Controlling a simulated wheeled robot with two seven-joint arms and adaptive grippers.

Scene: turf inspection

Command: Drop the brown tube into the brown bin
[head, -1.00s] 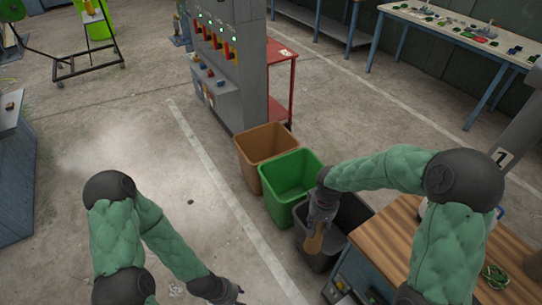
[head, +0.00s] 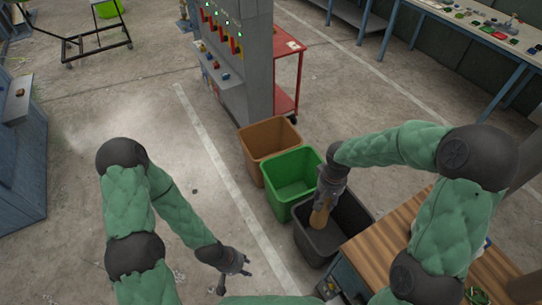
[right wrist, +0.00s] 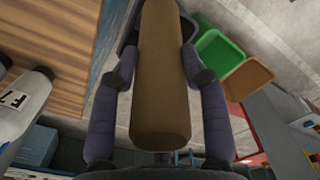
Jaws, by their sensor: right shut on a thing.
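The brown tube (head: 319,216) is held in my right gripper (head: 325,203), over the dark grey bin in the head view. In the right wrist view the tube (right wrist: 160,80) lies lengthwise between the two fingers of the right gripper (right wrist: 161,75), which are shut on it. The brown bin (head: 268,139) stands on the floor, farthest back in the row of bins, left of and beyond my right gripper. The brown bin (right wrist: 249,78) also shows right of the tube in the wrist view. My left gripper (head: 238,272) hangs low over bare floor, its fingers spread apart and empty.
A green bin (head: 291,180) stands between the brown bin and the dark grey bin (head: 344,215). A wooden-topped bench (head: 385,240) is at the right. A grey machine (head: 240,75) and red cart (head: 290,65) stand behind the brown bin. Floor left of the bins is clear.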

